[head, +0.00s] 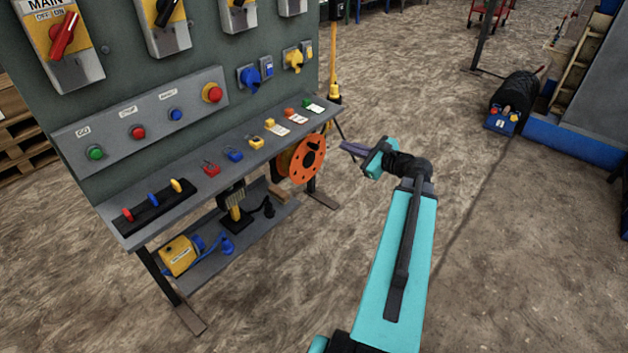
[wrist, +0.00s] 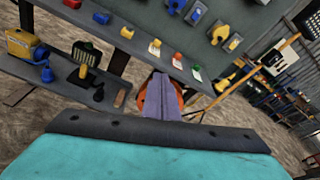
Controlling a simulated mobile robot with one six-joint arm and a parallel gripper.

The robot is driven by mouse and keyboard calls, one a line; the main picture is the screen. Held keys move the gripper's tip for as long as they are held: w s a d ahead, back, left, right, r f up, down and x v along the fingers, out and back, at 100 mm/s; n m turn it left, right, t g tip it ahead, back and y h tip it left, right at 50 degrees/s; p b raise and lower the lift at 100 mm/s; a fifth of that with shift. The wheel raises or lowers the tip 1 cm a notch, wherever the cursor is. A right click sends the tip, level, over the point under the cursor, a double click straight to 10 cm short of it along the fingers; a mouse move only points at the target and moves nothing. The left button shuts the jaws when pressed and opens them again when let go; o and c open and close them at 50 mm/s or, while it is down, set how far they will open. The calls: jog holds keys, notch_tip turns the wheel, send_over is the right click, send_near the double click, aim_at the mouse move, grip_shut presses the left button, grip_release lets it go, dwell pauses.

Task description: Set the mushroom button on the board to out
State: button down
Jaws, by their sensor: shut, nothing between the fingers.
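The mushroom button (head: 212,92) is a red round knob on a yellow base, at the right end of the grey button panel on the board (head: 130,60) in the head view. I cannot tell from this angle whether it is in or out. My gripper (head: 346,149) is to the right of the board and lower than the button, well apart from it. Its fingers are shut and empty. In the wrist view my gripper (wrist: 160,80) points toward the orange reel below the shelf, and the button is not clearly visible.
Green (head: 95,152), red (head: 137,132) and blue (head: 175,114) buttons share the panel. A shelf (head: 190,178) with padlocks and tags juts out below it. An orange reel (head: 300,158) hangs under the shelf's right end.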

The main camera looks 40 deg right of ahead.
jog(key=s+d+r+m+t+h, duration=0.2)
jog(key=s+d+r+m, duration=0.1)
jog(key=s+d+r, duration=0.3)
notch_tip(320, 180, up, 4)
jog(key=d, duration=0.2)
jog(key=shift+d+m+h, duration=0.3)
jog(key=shift+m+h, duration=0.1)
